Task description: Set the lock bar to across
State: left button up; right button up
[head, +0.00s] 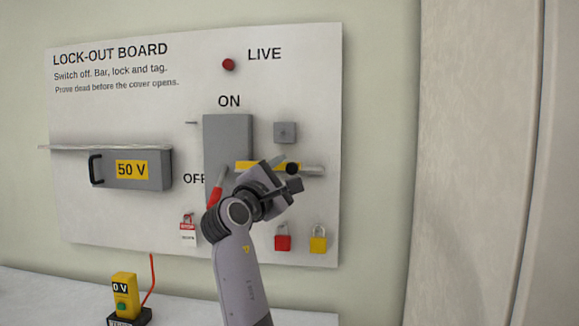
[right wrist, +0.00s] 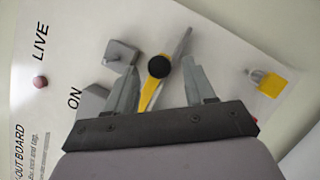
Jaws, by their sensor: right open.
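The lock bar (head: 258,166) is yellow with a black knob (head: 292,168) and a grey rod end. It lies about level, its left part in front of the grey switch box (head: 227,135). The red switch handle (head: 216,196) hangs down beside OFF. My right gripper (head: 287,174) is at the knob and hides part of the bar. In the right wrist view the gripper (right wrist: 163,78) is open, with the black knob (right wrist: 159,66) between its fingertips in the picture; I cannot tell whether they touch it. My left gripper is not in view.
A grey block (head: 285,132) sits above the bar. Red (head: 283,243) and yellow (head: 318,244) padlocks and a tag (head: 188,231) hang below. The 50 V cover (head: 132,169) is at left, and a yellow tester (head: 124,292) stands on the ledge.

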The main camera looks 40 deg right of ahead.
aim_at(287, 167)
jog(key=shift+x, duration=1.6)
grip_shut()
jog(key=shift+w+a+r+p, duration=0.1)
jog(key=shift+a+p, duration=0.05)
jog(key=shift+p, duration=0.15)
jog(key=shift+w+a, duration=0.2)
jog(key=shift+w, duration=0.1)
jog(key=w+a+p, duration=0.1)
jog(key=w, duration=0.1)
jog(key=w+a+p, duration=0.1)
jog(key=w+a, duration=0.1)
jog(key=shift+a+r, duration=0.1)
jog(key=shift+a, duration=0.05)
